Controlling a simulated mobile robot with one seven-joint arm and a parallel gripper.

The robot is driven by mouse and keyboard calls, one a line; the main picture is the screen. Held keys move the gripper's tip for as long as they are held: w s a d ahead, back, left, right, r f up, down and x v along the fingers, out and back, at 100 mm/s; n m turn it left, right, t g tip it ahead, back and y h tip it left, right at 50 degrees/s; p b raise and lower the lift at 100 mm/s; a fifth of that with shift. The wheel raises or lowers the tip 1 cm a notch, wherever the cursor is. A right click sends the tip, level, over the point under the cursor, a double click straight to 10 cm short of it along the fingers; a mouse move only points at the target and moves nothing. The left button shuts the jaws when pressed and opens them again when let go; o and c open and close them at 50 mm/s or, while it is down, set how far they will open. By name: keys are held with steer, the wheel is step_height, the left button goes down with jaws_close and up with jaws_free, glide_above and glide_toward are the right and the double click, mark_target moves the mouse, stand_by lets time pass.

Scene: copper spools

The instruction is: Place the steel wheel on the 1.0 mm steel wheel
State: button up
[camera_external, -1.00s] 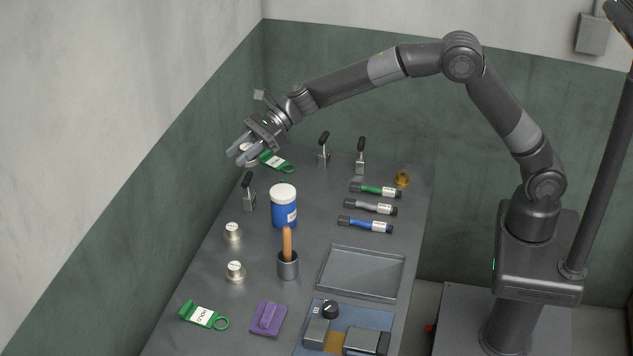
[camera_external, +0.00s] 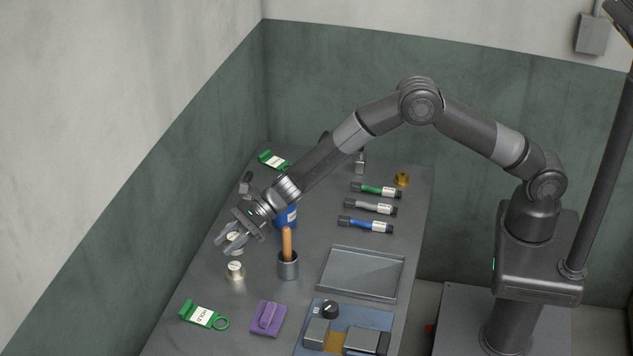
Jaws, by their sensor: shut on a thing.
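My gripper (camera_external: 227,241) is over the left side of the bench, shut on a small silvery steel wheel (camera_external: 234,237) with a pale label on top. The fingers partly cover this wheel. Another steel wheel (camera_external: 235,271) stands upright on the bench just in front of the gripper, apart from it. The place where one more wheel stood is behind the gripper and the held wheel, so that wheel is largely hidden. The labels are too small to read, so I cannot tell which is the 1.0 mm wheel.
A dark cup with a wooden handle (camera_external: 287,265) stands right of the gripper. The blue jar (camera_external: 290,217) is partly behind my arm. A green tag (camera_external: 204,315), purple block (camera_external: 267,318) and grey tray (camera_external: 361,274) lie nearby. The wall closes the left side.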

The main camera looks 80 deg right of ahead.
mark_target(229, 268)
steer(key=shift+w+a+f, duration=0.15)
steer(key=shift+a+f, duration=0.3)
steer(key=shift+a, duration=0.3)
steer(key=shift+f, duration=1.95)
steer(key=shift+f, duration=0.1)
steer(key=o, duration=1)
steer(key=shift+f, duration=0.1)
steer(key=shift+o, duration=0.2)
steer(key=shift+d+r, duration=0.1)
steer(key=shift+r, duration=0.15)
steer(key=v, duration=1.2)
